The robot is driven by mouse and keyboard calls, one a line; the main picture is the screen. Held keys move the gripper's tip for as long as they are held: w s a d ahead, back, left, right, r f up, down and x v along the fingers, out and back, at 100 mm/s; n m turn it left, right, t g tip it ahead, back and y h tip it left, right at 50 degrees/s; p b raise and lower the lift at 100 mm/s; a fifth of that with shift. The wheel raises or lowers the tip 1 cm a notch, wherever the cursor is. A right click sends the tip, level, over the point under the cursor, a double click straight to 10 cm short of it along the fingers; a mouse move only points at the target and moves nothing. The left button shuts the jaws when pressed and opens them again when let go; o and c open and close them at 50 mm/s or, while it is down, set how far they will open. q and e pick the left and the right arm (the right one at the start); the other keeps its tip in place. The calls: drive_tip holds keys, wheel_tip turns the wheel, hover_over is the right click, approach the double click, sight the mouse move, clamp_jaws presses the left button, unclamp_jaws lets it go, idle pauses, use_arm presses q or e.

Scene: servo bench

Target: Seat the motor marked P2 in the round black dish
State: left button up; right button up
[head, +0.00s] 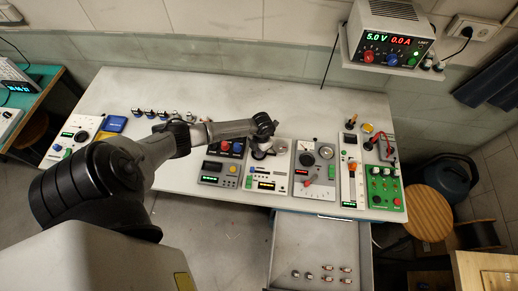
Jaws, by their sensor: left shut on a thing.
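I cannot make out the round black dish; the gripper covers part of that panel. My right gripper is not in view.
Instrument panels line the bench's front, including a dial panel (316,165) and a green panel (384,187) at right. An open drawer (315,240) holding small parts juts out below. A power supply (390,38) sits on a wall shelf. The bench's back middle (250,95) is clear.

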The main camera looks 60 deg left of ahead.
use_arm(q)
drive_tip(key=shift+f, duration=0.15)
idle(0.4)
drive_tip(key=o, duration=1)
drive_tip(key=shift+o, duration=0.2)
drive_tip(key=shift+r, duration=0.3)
drive_tip(key=shift+w+r+p, duration=0.15)
drive_tip(key=shift+r+p, duration=0.75)
drive_tip(key=shift+r, duration=0.2)
drive_tip(key=shift+w+r+p, duration=0.15)
drive_tip(key=shift+r+p, duration=0.7)
drive_tip(key=shift+r, duration=0.25)
